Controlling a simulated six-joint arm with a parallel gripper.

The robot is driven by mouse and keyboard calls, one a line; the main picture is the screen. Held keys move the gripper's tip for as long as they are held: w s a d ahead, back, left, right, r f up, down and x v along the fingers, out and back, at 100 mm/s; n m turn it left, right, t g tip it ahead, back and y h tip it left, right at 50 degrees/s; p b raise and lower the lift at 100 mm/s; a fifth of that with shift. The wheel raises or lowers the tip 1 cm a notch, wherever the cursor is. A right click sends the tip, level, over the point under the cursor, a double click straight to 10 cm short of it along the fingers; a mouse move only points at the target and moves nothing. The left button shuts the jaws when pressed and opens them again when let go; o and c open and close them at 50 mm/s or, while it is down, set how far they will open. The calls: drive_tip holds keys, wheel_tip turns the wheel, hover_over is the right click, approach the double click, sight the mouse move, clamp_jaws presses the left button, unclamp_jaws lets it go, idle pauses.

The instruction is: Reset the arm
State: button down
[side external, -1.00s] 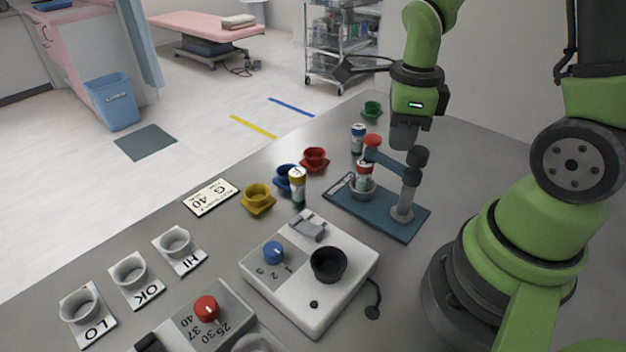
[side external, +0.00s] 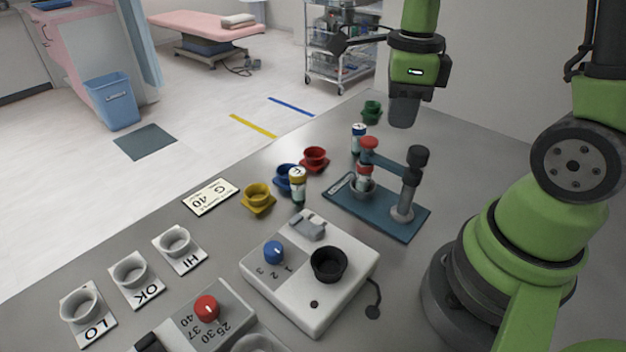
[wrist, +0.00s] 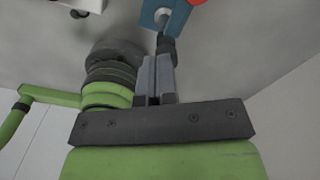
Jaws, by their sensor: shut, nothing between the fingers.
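My gripper (side external: 403,112) hangs above the back part of the table, over and behind the blue-based press stand (side external: 390,218). In the wrist view its two fingers (wrist: 157,62) lie together, with nothing between them. The stand has a dark-topped post, a red-tipped arm, and a red-capped vial (side external: 364,178) in a grey cup under that arm. My gripper is apart from the stand in the side view. The stand's blue base (wrist: 178,22) also shows at the top of the wrist view.
White-capped vials (side external: 358,138) (side external: 298,184) stand near red (side external: 314,158), blue, yellow (side external: 257,197) and green (side external: 371,112) cups. A white device (side external: 330,300) with a blue knob sits in front. Cups on LO, OK and HI cards stand at left.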

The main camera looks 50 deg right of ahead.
drive_tip(key=shift+r, duration=0.55)
drive_tip(key=s+a+r+n+t+y, duration=0.1)
drive_tip(key=s+a+r+n+t, duration=0.2)
drive_tip(key=n, duration=1)
drive_tip(key=s+a+r+n+t+y, duration=0.1)
drive_tip(key=s+a+r+n+t, duration=0.2)
drive_tip(key=r+n, duration=0.4)
drive_tip(key=a+n+t, duration=0.1)
drive_tip(key=a+n, duration=0.1)
drive_tip(key=n, duration=0.4)
drive_tip(key=shift+s+r, duration=0.3)
drive_tip(key=shift+r, duration=0.05)
